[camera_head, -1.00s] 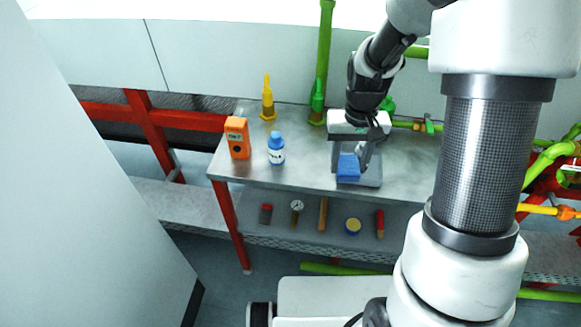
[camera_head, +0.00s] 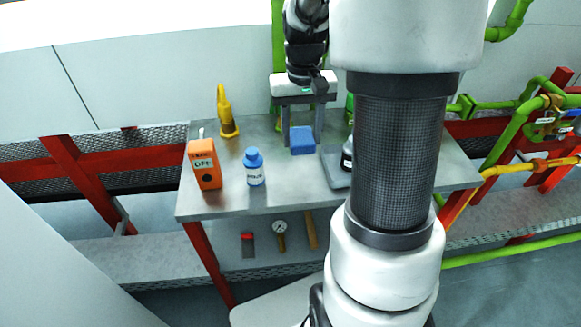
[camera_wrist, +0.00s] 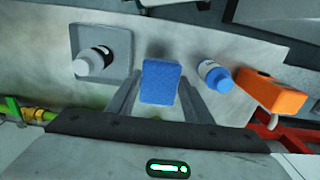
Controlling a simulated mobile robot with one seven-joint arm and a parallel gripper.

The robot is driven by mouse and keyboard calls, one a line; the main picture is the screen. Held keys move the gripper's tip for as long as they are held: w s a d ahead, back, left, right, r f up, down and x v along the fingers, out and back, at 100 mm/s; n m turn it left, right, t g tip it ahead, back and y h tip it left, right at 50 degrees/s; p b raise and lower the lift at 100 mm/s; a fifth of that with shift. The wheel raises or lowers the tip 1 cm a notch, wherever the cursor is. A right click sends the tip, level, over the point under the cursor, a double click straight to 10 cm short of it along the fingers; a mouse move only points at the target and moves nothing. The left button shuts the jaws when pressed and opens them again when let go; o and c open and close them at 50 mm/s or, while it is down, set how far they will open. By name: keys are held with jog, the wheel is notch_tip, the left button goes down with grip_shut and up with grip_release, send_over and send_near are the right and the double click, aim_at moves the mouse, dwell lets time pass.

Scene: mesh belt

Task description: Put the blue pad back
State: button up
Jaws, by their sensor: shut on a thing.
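The blue pad (camera_head: 302,141) is a small blue block between the fingers of my gripper (camera_head: 301,132), left of the grey tray (camera_head: 333,168) on the steel table. My gripper is shut on the pad and points down. In the wrist view the pad (camera_wrist: 160,84) sits between the two grey fingers of my gripper (camera_wrist: 160,90), clear of the tray (camera_wrist: 103,48). I cannot tell whether the pad touches the tabletop.
Bare tabletop (camera_head: 285,185) lies in front of the pad.

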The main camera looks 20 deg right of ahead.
jog(key=f, duration=0.3)
jog(key=f+b, duration=0.1)
jog(key=f, duration=0.1)
jog(key=shift+d+f, duration=0.1)
jog(key=shift+d, duration=0.2)
jog(key=shift+f+b, duration=0.35)
jog(key=shift+f, duration=1.9)
jog(key=shift+f, duration=0.15)
jog(key=o, duration=1)
